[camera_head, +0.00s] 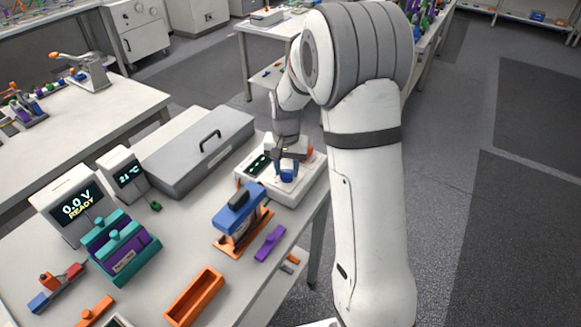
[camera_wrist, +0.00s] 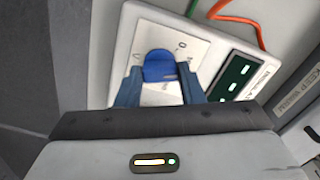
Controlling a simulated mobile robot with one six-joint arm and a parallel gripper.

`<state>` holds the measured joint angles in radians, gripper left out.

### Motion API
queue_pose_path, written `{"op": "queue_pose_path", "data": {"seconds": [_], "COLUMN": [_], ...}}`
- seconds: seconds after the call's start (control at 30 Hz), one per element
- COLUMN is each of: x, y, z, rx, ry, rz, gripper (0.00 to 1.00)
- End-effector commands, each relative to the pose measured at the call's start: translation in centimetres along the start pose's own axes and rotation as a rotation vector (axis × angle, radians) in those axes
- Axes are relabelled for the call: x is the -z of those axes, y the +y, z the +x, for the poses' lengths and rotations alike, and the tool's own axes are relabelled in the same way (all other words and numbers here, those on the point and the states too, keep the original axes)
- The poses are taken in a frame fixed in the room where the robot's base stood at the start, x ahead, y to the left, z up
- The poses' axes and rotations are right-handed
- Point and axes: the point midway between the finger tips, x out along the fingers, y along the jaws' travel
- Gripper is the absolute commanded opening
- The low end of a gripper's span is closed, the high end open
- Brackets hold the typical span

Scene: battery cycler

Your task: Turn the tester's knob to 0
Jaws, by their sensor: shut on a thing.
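The tester (camera_head: 291,194) is a white box near the far right corner of the table in the head view; it also shows in the wrist view (camera_wrist: 126,42). Its round blue knob (camera_wrist: 159,66) sits on a pale dial plate (camera_wrist: 197,44) with a 0 printed near the top. My gripper (camera_wrist: 158,76) is over the plate, its two blue fingers shut on the knob from both sides. In the head view my gripper (camera_head: 288,173) hides the knob. Which mark the knob points to cannot be told. A dark display panel (camera_wrist: 235,75) lies beside the plate.
A grey case (camera_head: 187,152) with a black handle stands left of the tester. A blue and orange device (camera_head: 240,218) and a purple piece (camera_head: 270,243) lie nearer. Green and orange wires (camera_wrist: 242,22) run beside the dial. The floor at right is clear.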

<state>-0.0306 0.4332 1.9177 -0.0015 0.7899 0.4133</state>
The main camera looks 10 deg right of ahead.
Motion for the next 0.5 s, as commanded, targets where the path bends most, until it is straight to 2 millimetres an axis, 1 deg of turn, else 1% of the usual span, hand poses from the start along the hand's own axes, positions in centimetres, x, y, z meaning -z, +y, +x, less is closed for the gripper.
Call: {"op": "queue_pose_path", "data": {"seconds": [0.17,0.5], "x": [-0.07,-0.13], "y": [0.01,-0.01], "z": [0.17,0.21], "rx": [-0.001,0.000], "ry": [-0.001,-0.004], "rz": [-0.106,-0.380], "gripper": [0.12,0.12]}}
